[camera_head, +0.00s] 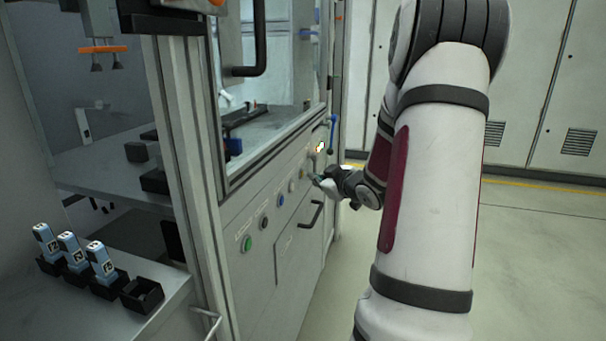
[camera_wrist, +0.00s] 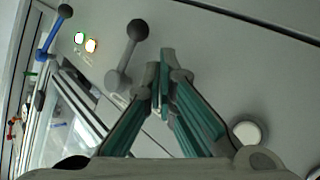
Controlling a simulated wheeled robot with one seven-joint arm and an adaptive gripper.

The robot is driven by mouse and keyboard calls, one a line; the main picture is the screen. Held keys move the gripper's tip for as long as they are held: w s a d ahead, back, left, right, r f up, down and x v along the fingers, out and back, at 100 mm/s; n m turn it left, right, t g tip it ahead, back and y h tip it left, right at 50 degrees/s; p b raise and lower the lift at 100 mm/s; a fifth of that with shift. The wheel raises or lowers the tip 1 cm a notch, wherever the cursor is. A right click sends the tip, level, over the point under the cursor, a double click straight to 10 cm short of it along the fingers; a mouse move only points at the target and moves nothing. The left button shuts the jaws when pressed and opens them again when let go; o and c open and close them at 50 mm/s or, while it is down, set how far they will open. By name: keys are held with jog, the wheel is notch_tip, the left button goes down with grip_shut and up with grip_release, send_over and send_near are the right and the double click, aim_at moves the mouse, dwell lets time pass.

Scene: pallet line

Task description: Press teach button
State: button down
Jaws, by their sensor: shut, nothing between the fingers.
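My gripper (camera_head: 317,180) is at the far end of the machine's front panel, in front of the button row. In the wrist view my gripper (camera_wrist: 164,72) has its fingers together and empty, over the grey panel; I cannot tell whether the tips touch it. A pale round button (camera_wrist: 247,132) is right of the fingers. Two small lit lamps or buttons (camera_wrist: 86,42) are at upper left. In the head view a green button (camera_head: 248,243), a dark button (camera_head: 264,223) and a blue button (camera_head: 280,200) line the panel. Labels are too small to read, so I cannot tell which is the teach button.
In the wrist view a grey lever (camera_wrist: 137,30) stands close left of the fingertips, and a blue lever (camera_wrist: 44,56) farther left. A panel handle (camera_head: 317,214) sticks out below the buttons. Labelled holders (camera_head: 73,252) stand at lower left. The floor right is clear.

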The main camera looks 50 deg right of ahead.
jog(key=shift+s+d+p, duration=0.35)
jog(key=shift+s, duration=0.45)
jog(key=shift+s+d+p, duration=0.3)
jog(key=shift+s, duration=0.45)
jog(key=shift+s+d+p, duration=0.35)
jog(key=shift+s, duration=0.45)
jog(key=shift+s, duration=0.1)
